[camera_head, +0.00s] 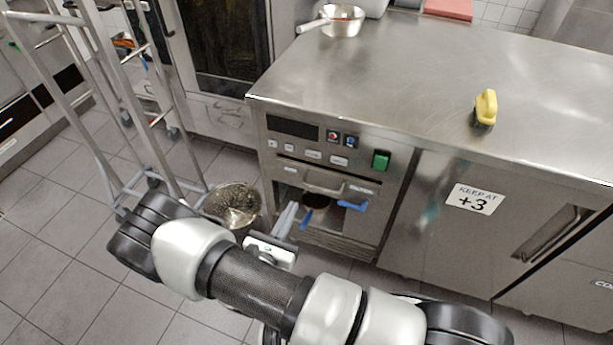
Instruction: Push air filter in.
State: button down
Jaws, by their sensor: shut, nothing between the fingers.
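What looks like the air filter (325,187) is a metal front piece with a bar handle, low in the control unit of the steel counter, below the buttons. Small blue parts show just under it, and the space around them is dark. How far it sticks out cannot be told. My gripper (290,214) is shut and empty. It is in front of the unit's lower left part, left of and a little below the handle. Whether it touches the unit is unclear. My arm hides the floor and part of the unit's base.
The steel counter (400,75) bears a yellow-handled brush (485,108) and a pan (341,20). A metal rack (140,100) stands at the left, with a metal bowl (233,203) low beside it. A fridge door (480,225) is right of the unit. Tiled floor is free at lower left.

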aim_at(310, 170)
jog(key=b+x, duration=0.1)
jog(key=x, duration=1.2)
jog(key=shift+w+f+b, duration=0.25)
jog(key=shift+w+b, duration=0.15)
jog(key=shift+w, duration=0.05)
jog(key=shift+b+x, duration=0.3)
jog(key=shift+x, duration=0.55)
jog(key=shift+w+d, duration=0.15)
jog(key=shift+w, duration=0.25)
jog(key=shift+r, duration=0.15)
jog(key=shift+w, duration=0.1)
